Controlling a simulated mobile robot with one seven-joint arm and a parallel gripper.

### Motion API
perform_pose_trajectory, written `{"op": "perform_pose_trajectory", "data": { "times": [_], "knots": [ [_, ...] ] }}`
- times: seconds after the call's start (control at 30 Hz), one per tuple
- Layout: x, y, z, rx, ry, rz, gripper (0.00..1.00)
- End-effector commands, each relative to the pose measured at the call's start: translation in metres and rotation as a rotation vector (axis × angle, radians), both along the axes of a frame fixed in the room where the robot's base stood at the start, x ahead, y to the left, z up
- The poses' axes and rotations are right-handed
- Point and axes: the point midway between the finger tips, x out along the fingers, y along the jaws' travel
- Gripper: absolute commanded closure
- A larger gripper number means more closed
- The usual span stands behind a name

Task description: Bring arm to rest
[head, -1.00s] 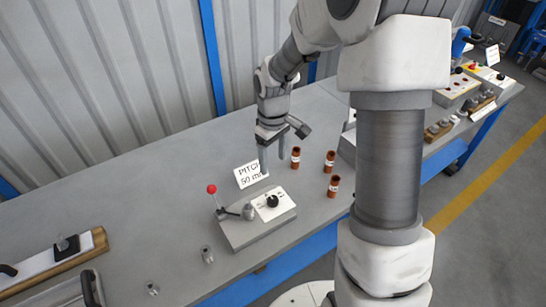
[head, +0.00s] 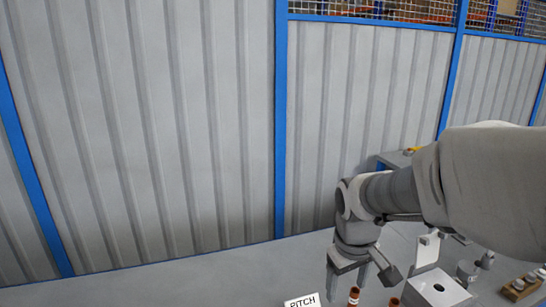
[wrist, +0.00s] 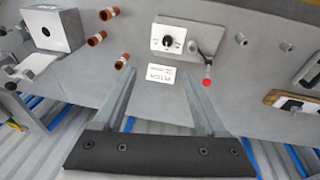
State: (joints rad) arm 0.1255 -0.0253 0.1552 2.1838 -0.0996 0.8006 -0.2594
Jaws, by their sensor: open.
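My gripper (head: 346,282) hangs over the grey bench in the head view, fingers pointing down. It is open and holds nothing. In the wrist view its two spread fingers (wrist: 158,82) reach toward the bench, with the white "PITCH" card (wrist: 161,74) showing between their tips. The card also shows at the bottom edge of the head view (head: 302,301). My arm comes in from the right of the head view, bent at the joints, with a large pale link closest to the camera.
A grey block (wrist: 51,29) stands farther left. A ribbed wall (head: 180,130) with blue posts rises behind the bench (head: 200,279).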

Motion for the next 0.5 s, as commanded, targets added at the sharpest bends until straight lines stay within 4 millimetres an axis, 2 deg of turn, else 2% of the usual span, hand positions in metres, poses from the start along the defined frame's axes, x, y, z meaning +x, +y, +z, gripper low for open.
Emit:
{"op": "perform_pose_trajectory", "data": {
  "times": [0.03,0.2,0.5],
  "knots": [
    [-0.01,0.0,0.013,0.001,-0.03,-0.022,0.27],
    [-0.045,0.0,0.043,0.024,-0.109,-0.107,0.27],
    [-0.107,0.002,0.075,0.108,-0.245,-0.243,0.27]
  ]
}}
